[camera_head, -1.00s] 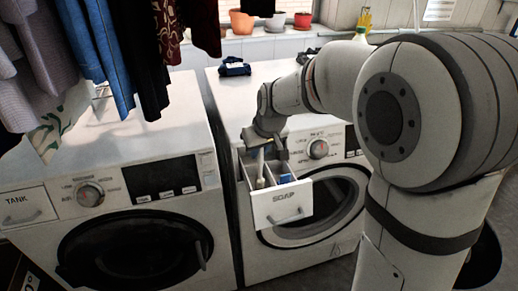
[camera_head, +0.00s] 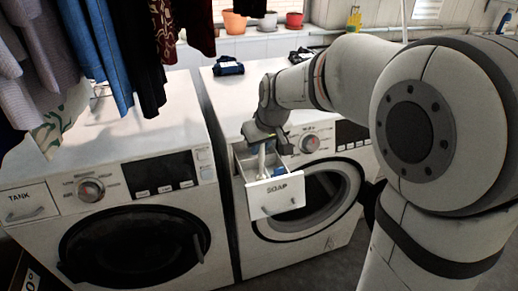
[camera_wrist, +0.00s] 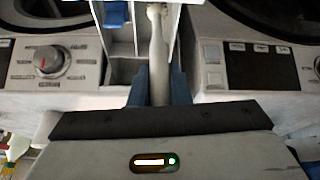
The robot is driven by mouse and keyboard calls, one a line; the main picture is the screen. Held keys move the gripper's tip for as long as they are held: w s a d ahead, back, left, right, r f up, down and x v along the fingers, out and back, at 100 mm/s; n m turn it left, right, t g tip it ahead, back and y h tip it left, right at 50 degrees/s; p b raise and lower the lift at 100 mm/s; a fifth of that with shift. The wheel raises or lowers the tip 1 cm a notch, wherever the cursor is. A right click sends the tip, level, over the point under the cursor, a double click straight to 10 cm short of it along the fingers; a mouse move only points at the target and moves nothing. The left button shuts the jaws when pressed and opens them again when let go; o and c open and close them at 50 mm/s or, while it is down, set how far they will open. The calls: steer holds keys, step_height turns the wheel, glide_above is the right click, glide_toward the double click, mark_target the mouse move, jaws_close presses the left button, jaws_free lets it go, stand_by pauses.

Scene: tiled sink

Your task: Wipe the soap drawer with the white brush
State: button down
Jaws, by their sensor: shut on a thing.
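The soap drawer (camera_head: 277,197) is pulled out of the right washing machine, with "SOAP" on its front. My gripper (camera_head: 265,145) is above its rear part, pointing down. It is shut on the handle of the white brush (camera_wrist: 158,60), which shows between the blue fingers in the wrist view. The drawer's divided compartments (camera_wrist: 121,42) show beside the brush. A small blue item (camera_wrist: 115,14) is in the left compartment in the wrist view.
The left washing machine (camera_head: 110,220) has a closed "TANK" drawer (camera_head: 26,204). Clothes (camera_head: 100,45) hang at upper left. A dark blue item (camera_head: 228,66) lies on the right machine (camera_head: 218,95). Flower pots (camera_head: 236,22) stand on the back ledge.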

steer(key=shift+r+p, duration=1.15)
steer(key=shift+r, duration=0.9)
